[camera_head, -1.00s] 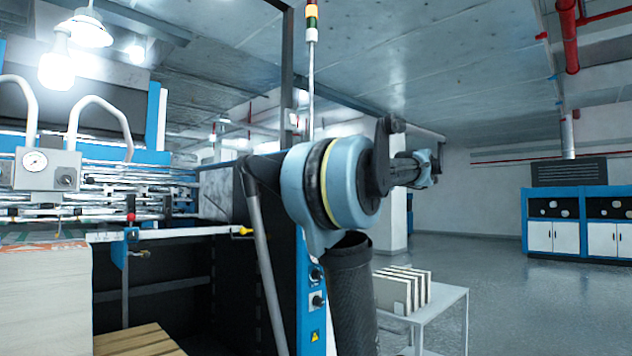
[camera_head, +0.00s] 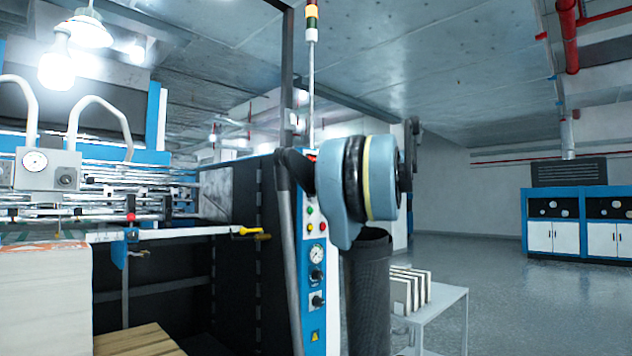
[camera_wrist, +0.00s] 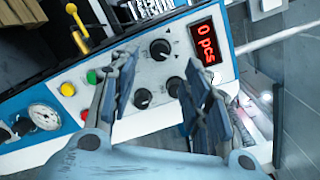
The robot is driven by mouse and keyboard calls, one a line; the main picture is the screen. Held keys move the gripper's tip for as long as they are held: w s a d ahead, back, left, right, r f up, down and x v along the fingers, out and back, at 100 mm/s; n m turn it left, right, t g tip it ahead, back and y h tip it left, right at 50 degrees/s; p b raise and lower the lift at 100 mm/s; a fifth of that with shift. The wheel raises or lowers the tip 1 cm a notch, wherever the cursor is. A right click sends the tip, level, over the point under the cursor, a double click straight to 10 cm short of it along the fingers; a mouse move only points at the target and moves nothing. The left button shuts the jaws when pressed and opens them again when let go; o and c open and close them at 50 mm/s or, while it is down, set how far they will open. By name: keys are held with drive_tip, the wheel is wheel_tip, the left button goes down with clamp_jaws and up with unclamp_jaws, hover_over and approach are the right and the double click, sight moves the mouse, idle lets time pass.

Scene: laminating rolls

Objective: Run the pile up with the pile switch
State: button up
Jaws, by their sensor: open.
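The control panel shows in the wrist view, with several black rotary knobs, one a round knob (camera_wrist: 160,49) just beyond my fingertips. Another knob (camera_wrist: 142,98) lies partly between the fingers. I cannot read the labels, so I cannot tell which control is the pile switch. My gripper (camera_wrist: 158,72) is open and empty over the panel; contact cannot be judged. In the head view my arm hides the gripper. Lower panel knobs (camera_head: 317,276) show there beside my arm. The pile (camera_head: 45,300), a tall paper stack, stands at the left.
A white table (camera_head: 440,310) with upright blocks stands right of the machine. Floor farther right is clear.

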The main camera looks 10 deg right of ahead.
drive_tip(key=x, duration=0.7)
drive_tip(key=shift+a, duration=0.15)
clamp_jaws()
